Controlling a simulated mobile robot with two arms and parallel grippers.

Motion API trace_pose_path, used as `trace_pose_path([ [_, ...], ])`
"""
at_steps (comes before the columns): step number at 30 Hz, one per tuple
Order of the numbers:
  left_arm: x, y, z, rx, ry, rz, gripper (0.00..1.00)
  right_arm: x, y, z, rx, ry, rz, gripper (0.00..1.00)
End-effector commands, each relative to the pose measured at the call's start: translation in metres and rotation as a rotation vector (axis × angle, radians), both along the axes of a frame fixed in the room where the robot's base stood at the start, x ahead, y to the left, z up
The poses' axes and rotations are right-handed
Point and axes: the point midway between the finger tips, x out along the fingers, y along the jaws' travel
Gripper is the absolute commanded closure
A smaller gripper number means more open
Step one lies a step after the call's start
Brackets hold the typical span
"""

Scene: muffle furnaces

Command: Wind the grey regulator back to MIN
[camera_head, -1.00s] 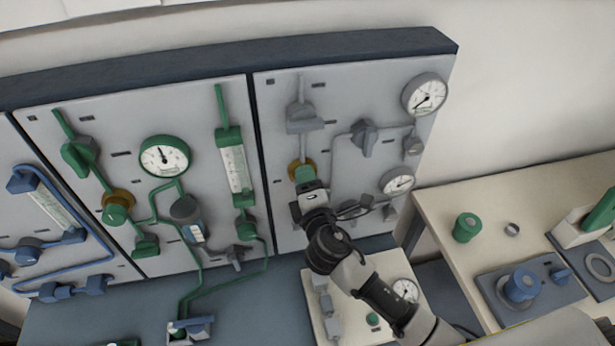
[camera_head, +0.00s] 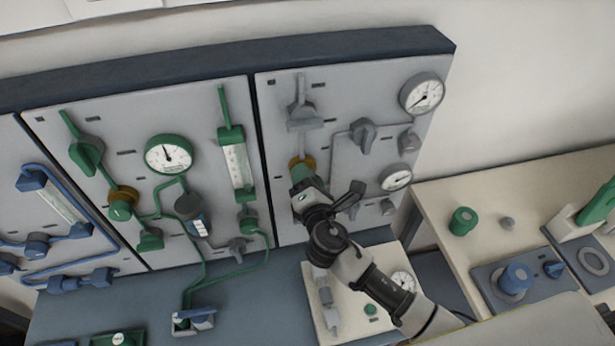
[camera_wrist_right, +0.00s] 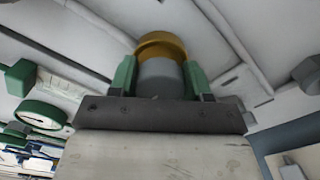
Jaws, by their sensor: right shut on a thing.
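The grey regulator is a round knob (camera_wrist_right: 160,78) in front of a brass collar (camera_wrist_right: 162,44) on the grey right-hand panel (camera_head: 290,120). In the head view the brass collar (camera_head: 296,162) shows just above my gripper, and the knob is mostly hidden. My right gripper (camera_head: 305,178) is shut on the knob. In the right wrist view its green fingers (camera_wrist_right: 160,82) sit one on each side of the knob. No MIN mark or pointer is readable. Two grey dial gauges (camera_head: 422,94) (camera_head: 397,178) are on the same panel. My left gripper is not in view.
A grey valve handle (camera_head: 363,135) and pipes lie right of the regulator. The green-piped panel (camera_head: 95,200) adjoins on the left, with its own brass-collared knob (camera_head: 122,205). A pale unit (camera_head: 350,325) stands below my right arm. A side table (camera_head: 440,210) is at the right.

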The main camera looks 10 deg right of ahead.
Motion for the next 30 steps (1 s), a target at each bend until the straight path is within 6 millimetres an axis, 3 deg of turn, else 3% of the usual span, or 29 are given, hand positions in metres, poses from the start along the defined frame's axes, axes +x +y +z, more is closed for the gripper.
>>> trace_pose_path([
  [6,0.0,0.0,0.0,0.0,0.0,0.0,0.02,0.0,0.0,-0.001,-0.005,0.0,0.0,0.76],
  [7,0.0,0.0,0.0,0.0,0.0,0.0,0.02,0.0,0.0,-0.001,-0.005,0.001,-0.001,0.51],
  [12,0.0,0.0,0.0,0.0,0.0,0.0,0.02,0.0,0.0,-0.001,-0.003,0.0,0.0,0.26],
  [23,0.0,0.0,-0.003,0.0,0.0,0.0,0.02,-0.007,0.0,-0.003,-0.001,0.001,0.0,0.26],
  [30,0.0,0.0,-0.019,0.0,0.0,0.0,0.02,-0.048,0.0,-0.005,0.0,0.003,0.002,0.26],
])
